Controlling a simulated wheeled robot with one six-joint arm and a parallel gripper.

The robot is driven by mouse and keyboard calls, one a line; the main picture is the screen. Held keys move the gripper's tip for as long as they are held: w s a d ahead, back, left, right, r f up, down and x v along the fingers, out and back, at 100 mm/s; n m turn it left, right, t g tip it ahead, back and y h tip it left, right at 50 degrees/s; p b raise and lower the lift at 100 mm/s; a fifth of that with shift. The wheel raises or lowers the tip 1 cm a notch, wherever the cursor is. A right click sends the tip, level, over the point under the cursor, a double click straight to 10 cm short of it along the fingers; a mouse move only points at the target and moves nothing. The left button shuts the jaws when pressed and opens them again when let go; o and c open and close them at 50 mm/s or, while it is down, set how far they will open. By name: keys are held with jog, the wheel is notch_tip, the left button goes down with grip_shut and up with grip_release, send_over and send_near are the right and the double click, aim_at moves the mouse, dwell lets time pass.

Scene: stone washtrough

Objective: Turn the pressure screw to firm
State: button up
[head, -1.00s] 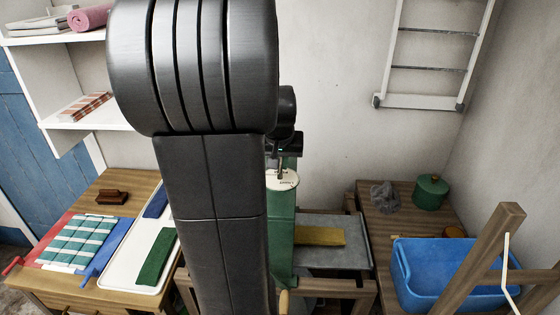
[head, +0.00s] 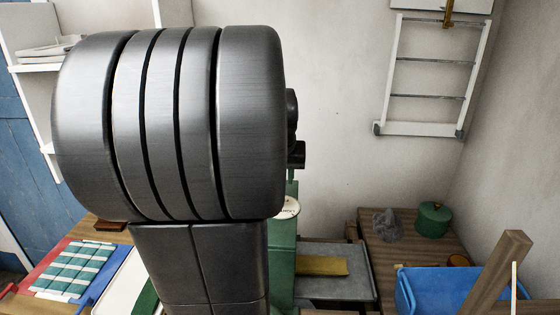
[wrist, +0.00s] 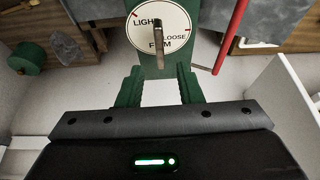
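The pressure screw shows in the wrist view as a metal handle (wrist: 158,38) on a round white dial (wrist: 172,16). The dial reads LIGHT at left, LOOSE at right and FIRM at the bottom, with red marks at its rim. The handle stands over the dial's middle; which word it marks I cannot tell.
A grey tray with a yellow cloth (head: 320,266) lies right of the press. A wooden table with a green pot (head: 433,219) and a blue tub (head: 440,292) are farther right. A red rod (wrist: 229,40) stands right of the dial.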

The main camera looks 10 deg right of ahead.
jog(key=v, duration=0.7)
jog(key=shift+r, duration=0.2)
jog(key=x, duration=1.4)
jog(key=shift+p, duration=0.35)
jog(key=shift+s+r+m, duration=0.1)
jog(key=shift+s+m, duration=0.05)
jog(key=shift+m, duration=0.15)
